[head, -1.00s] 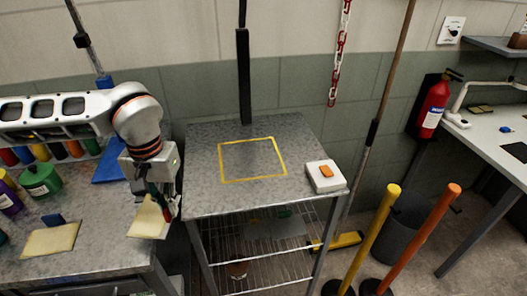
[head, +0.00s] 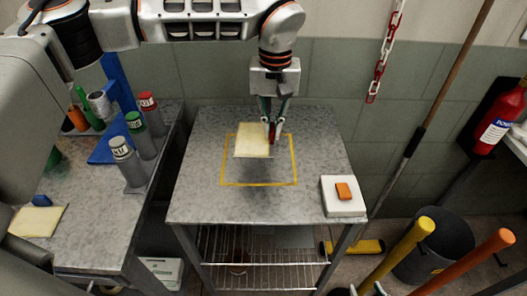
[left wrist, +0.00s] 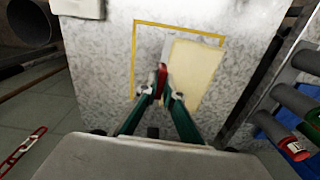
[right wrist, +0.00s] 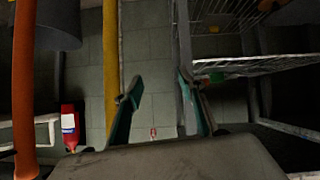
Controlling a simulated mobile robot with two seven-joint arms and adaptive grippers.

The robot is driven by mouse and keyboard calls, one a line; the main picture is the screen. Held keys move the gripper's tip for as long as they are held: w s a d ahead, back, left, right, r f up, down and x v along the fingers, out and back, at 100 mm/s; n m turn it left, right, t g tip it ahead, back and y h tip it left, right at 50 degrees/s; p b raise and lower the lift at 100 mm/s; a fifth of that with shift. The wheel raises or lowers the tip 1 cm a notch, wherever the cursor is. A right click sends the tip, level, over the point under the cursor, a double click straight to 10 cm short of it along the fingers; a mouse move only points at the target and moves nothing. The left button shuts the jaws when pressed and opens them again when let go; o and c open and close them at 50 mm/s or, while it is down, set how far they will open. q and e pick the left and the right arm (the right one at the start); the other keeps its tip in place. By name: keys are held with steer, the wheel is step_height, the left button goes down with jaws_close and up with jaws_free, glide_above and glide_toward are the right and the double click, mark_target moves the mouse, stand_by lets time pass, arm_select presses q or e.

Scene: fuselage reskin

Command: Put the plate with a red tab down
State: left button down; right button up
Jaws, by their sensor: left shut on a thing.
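The pale yellow plate (head: 252,141) is held at its right edge by my left gripper (head: 272,128). Its red tab (left wrist: 162,80) sits between the fingertips in the left wrist view, where the plate (left wrist: 196,74) extends to the right. The plate hangs over the yellow outlined square (head: 258,185) on the grey metal table (head: 200,190). A shadow lies below it, so it looks a little above the surface. It covers the upper left part of the outline. My right gripper (right wrist: 160,100) is open and empty in the right wrist view, away from the table top.
A white box with an orange block (head: 344,191) stands at the table's right front corner. The left bench (head: 95,225) holds several bottles and another pale plate (head: 36,221). Yellow and orange posts (head: 410,250) stand at the right.

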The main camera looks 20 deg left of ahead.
arm_select(q)
steer(key=w+d+r, duration=0.1)
steer(key=d, duration=0.2)
glide_toward(285, 162)
steer(key=shift+n, duration=0.3)
steer(key=shift+s+a+f, duration=0.1)
steer(key=shift+f, duration=2.8)
steer(key=c, duration=2.2)
jaws_free()
steer(key=shift+f, duration=0.15)
step_height(285, 162, up, 12)
steer(key=shift+r, duration=0.15)
